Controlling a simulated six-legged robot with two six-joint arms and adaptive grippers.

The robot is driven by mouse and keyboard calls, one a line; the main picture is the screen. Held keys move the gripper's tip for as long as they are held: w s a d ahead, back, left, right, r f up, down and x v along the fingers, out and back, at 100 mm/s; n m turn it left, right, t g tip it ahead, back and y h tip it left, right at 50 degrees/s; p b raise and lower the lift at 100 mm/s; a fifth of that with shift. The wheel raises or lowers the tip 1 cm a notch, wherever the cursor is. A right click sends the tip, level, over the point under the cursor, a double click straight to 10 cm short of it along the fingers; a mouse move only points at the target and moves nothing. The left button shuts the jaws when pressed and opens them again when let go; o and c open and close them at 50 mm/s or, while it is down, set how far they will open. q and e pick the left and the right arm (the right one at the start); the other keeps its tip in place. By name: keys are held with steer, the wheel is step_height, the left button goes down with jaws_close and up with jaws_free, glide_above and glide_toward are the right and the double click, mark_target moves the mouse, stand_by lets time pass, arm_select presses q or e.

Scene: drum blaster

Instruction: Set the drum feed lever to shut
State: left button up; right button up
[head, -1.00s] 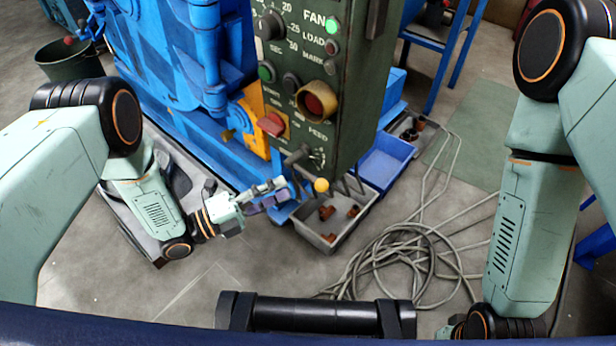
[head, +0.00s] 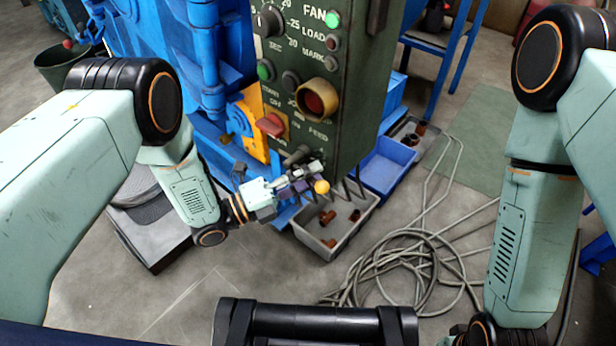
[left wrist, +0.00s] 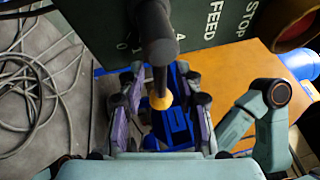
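The drum feed lever is a dark shaft ending in a yellow ball knob (head: 321,187), on the lower front of the green control panel (head: 345,100). In the left wrist view its dark shaft (left wrist: 152,35) points towards my gripper. The knob (left wrist: 160,102) shows between the fingers, with gaps on both sides. My left gripper (head: 298,180) is open at the lever, beside the knob in the head view; I cannot tell whether it touches. The marks beside the lever are partly hidden. My right gripper is out of view.
A grey bin (head: 322,252) with brown parts stands below. Coiled cable (head: 400,265) lies on the floor at right.

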arm_select(q)
jaws_close()
stand_by(0.8)
